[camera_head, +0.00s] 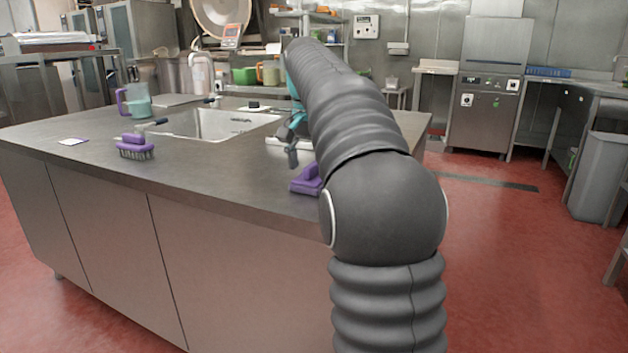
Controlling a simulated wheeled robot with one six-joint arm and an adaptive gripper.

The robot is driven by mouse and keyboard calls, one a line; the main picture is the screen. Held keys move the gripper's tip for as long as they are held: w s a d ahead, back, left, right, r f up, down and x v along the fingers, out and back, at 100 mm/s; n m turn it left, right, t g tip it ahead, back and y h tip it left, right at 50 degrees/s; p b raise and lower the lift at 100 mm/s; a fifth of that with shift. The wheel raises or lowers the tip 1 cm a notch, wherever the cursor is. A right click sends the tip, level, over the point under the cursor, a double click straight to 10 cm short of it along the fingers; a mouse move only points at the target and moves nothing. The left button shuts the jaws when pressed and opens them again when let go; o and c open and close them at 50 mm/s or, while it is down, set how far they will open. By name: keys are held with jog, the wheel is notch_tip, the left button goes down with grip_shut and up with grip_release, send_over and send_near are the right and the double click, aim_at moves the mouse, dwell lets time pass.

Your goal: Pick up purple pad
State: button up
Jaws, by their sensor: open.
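The purple pad (307,180) lies on the steel counter close to its front edge, just left of my arm. My arm hides its right part. My gripper (292,150) is above the counter, a little behind and up from the pad in the picture. It is open, with dark fingers hanging down, and appears apart from the pad. My arm covers part of the gripper.
The counter (220,182) holds a purple brush (135,148), a small white card (72,142) and a purple-handled jug (135,101) at the left. A sink (215,124) is set into it. The counter between brush and pad is clear.

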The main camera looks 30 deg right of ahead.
jog(key=c, duration=1.2)
jog(key=shift+c, duration=0.2)
